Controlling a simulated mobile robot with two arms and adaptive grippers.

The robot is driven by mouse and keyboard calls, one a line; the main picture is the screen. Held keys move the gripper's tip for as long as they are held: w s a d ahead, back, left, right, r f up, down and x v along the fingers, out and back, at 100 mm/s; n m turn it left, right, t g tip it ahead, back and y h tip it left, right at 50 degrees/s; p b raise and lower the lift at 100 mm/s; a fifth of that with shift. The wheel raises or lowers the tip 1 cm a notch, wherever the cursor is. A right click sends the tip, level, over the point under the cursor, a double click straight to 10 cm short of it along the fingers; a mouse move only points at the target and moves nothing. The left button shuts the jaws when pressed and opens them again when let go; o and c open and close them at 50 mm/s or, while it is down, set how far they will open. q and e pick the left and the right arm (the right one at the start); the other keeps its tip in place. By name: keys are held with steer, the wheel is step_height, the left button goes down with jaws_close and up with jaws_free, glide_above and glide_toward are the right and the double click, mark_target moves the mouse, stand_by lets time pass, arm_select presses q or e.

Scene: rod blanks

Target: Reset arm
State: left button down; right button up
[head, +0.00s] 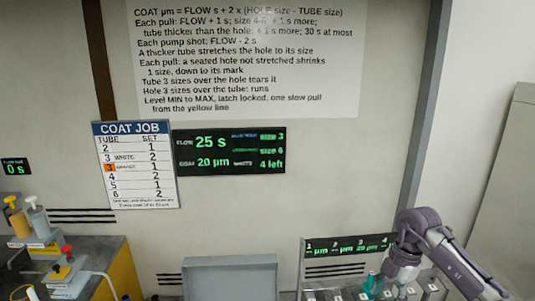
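My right arm (432,243), purple and grey, comes in from the lower right. It bends at a raised joint and reaches down to a rack (345,294) with numbered slots at the bottom right. Its gripper end is small and partly cut off by the bottom edge, so I cannot tell whether its fingers are open or shut. A teal piece (371,284) shows right beside that end; I cannot tell whether it is held or stands in the rack. My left arm and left gripper are not in view.
A dark panel (225,151) reads 25 s and 20 µm beside the COAT JOB board (135,166); a rules sheet (247,55) hangs above. Yellow-topped (10,202) and red-topped (66,262) pumps stand at left. A grey box (231,279) is at bottom centre.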

steer(key=s+a+f+m+t+y, duration=0.1)
steer(key=a+f+t+y, duration=0.2)
steer(key=a+f+y, duration=1)
step_height(320, 180, down, 12)
steer(key=s+m+t+h, duration=0.1)
steer(key=m+t+h, duration=0.3)
steer(key=m+t, duration=0.4)
steer(key=s+d+f+m+g+h, duration=0.1)
steer(key=s+d+f+m+h, duration=0.35)
steer(key=s+f, duration=0.6)
steer(key=s+d+f+m+g+h, duration=0.25)
steer(key=s+f+m+h, duration=0.2)
steer(key=s+f, duration=0.6)
steer(key=s+f+m+g+h, duration=0.1)
steer(key=s+f+g, duration=0.2)
steer(key=s, duration=1)
steer(key=s+f+m+g, duration=0.1)
steer(key=s+f+g, duration=0.2)
steer(key=s, duration=1.1)
step_height(320, 180, down, 3)
steer(key=shift+d+r+h, duration=0.1)
steer(key=shift+d+h, duration=0.3)
